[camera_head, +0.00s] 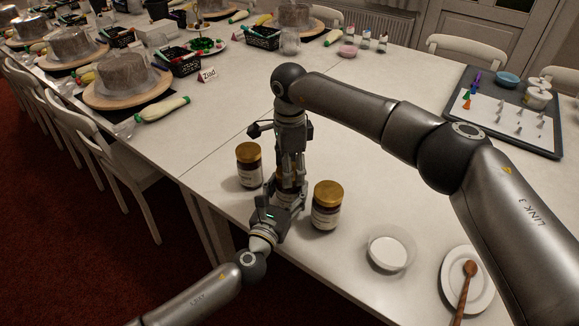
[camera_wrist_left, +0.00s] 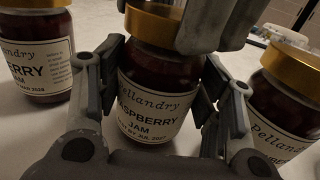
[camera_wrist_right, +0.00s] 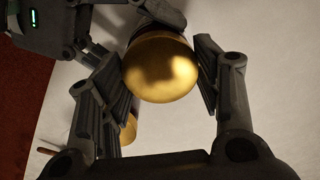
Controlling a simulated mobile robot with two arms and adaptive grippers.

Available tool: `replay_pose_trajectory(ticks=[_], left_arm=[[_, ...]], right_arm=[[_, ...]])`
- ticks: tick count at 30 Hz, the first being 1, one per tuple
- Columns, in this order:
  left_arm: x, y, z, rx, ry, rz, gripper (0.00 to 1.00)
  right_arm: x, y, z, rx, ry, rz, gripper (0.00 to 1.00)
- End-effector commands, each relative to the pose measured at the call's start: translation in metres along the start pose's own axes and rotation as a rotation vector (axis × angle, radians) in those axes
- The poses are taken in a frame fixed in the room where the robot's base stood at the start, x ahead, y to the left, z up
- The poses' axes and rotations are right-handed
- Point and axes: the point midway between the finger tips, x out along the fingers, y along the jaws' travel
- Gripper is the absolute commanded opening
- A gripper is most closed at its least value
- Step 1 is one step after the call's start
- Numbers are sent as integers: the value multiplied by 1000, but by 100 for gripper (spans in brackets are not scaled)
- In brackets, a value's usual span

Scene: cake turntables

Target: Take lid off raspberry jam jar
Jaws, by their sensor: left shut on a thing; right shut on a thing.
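The raspberry jam jar (camera_wrist_left: 158,105) stands upright in the middle of the left wrist view, its label reading "RASPBERRY JAM". Its gold lid (camera_wrist_left: 153,27) is on its top and shows from above in the right wrist view (camera_wrist_right: 158,70). My left gripper (camera_wrist_left: 160,95) is shut around the jar's body from the side. My right gripper (camera_wrist_right: 160,75) comes down from above and is shut on the lid, one finger on each side. In the head view, my left gripper (camera_head: 281,200) and right gripper (camera_head: 290,172) mostly hide the jar between them.
Two other gold-lidded jars stand close by, one left (camera_head: 249,168) and one right (camera_head: 325,208). A white bowl (camera_head: 388,250) and a plate (camera_head: 486,290) with a wooden spoon (camera_head: 464,292) lie to the right. A grey tray (camera_head: 548,150) is at the far right. Cake turntables line the far left.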

Motion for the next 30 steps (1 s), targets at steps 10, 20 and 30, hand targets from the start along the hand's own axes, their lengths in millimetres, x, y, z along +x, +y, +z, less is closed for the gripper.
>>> replay_pose_trajectory(ticks=[10,20,30], left_arm=[[0,0,0,-1,1,0,0],[0,0,0,-1,1,0,0],[0,0,-1,-1,1,0,0]], right_arm=[[0,0,0,0,0,0,30],[-4,0,0,0,0,-1,30],[-16,0,0,0,0,-1,30]])
